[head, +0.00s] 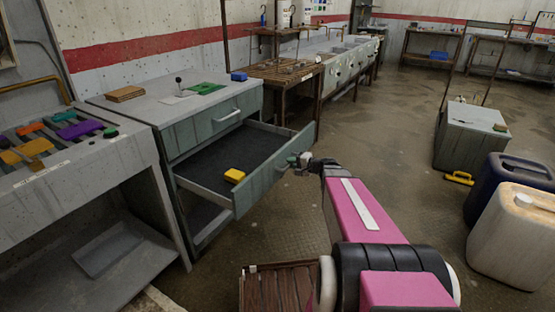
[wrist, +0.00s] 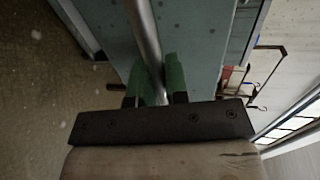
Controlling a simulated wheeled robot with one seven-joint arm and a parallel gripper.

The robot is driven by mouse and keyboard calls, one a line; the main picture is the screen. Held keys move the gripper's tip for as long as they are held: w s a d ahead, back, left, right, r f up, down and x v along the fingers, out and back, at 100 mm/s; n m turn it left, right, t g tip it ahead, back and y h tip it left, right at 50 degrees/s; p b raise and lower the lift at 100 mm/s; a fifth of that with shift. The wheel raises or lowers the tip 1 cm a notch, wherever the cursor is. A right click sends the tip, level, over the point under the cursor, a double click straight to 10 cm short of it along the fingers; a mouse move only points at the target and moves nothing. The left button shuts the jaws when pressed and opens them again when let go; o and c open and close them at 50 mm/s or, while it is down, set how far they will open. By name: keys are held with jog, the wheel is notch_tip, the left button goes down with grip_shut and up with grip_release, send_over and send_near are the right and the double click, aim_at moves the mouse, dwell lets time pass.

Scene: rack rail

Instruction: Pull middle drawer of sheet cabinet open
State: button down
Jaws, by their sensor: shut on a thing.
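The grey-green sheet cabinet (head: 190,130) stands at the left in the head view. Its middle drawer (head: 262,178) is pulled well out, and its dark floor shows. A small yellow block (head: 234,175) lies inside near the front. The top drawer (head: 205,133) with its pale bar handle is closed. My gripper (head: 298,162) is at the front of the middle drawer. In the wrist view my gripper (wrist: 160,82), with green fingertips, is shut on the metal bar handle (wrist: 146,38), one finger on each side. The handle is mostly hidden in the head view.
A workbench (head: 60,160) with coloured pieces adjoins the cabinet on the left. A wooden slatted table (head: 285,72) stands behind it. A grey box (head: 470,137), a dark canister (head: 505,185) and a pale canister (head: 512,235) stand at the right.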

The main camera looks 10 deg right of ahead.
jog(key=f+v, duration=0.1)
jog(key=v, duration=0.5)
jog(key=shift+s+d+f, duration=0.2)
jog(key=shift+s+d, duration=0.1)
jog(key=shift+d, duration=0.05)
jog(key=c, duration=1.1)
grip_release()
jog(key=shift+c, duration=0.2)
jog(key=shift+d, duration=0.1)
jog(key=v, duration=1)
jog(key=shift+s+d, duration=0.15)
jog(key=shift+d, duration=0.1)
jog(key=shift+r, duration=0.1)
